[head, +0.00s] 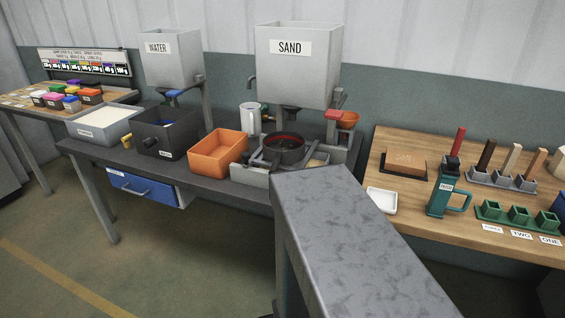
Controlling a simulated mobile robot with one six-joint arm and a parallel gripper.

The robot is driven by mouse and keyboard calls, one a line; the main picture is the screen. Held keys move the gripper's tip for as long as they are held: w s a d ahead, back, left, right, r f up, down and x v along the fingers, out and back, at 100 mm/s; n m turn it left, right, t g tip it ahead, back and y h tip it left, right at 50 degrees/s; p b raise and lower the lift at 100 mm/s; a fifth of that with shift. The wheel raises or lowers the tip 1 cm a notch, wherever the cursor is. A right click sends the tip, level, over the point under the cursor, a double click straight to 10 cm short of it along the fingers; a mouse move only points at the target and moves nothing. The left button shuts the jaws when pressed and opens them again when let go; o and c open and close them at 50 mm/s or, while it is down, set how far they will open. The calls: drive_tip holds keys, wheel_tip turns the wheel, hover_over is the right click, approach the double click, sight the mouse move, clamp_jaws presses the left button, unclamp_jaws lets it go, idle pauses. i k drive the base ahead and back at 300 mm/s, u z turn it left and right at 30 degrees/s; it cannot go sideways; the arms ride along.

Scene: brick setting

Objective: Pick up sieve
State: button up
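What looks like the sieve (284,148) is a round dark pan with a reddish inner rim. It sits on a grey stand below the sand hopper (298,75), near the middle of the head view. Its mesh is too small to make out. My gripper is not in view, so its distance from the sieve cannot be told.
An orange bin (218,155) stands left of the sieve, with a dark box (166,133) and a pale tray (100,124) further left. A white jug (250,118) stands behind. The wooden table (420,225) at right holds a teal flask (443,192) and a brick (405,161).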

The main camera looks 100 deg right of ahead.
sight(279, 147)
drive_tip(key=k, duration=1.7)
drive_tip(key=z, duration=0.6)
drive_tip(key=i, duration=0.8)
drive_tip(key=z, duration=0.1)
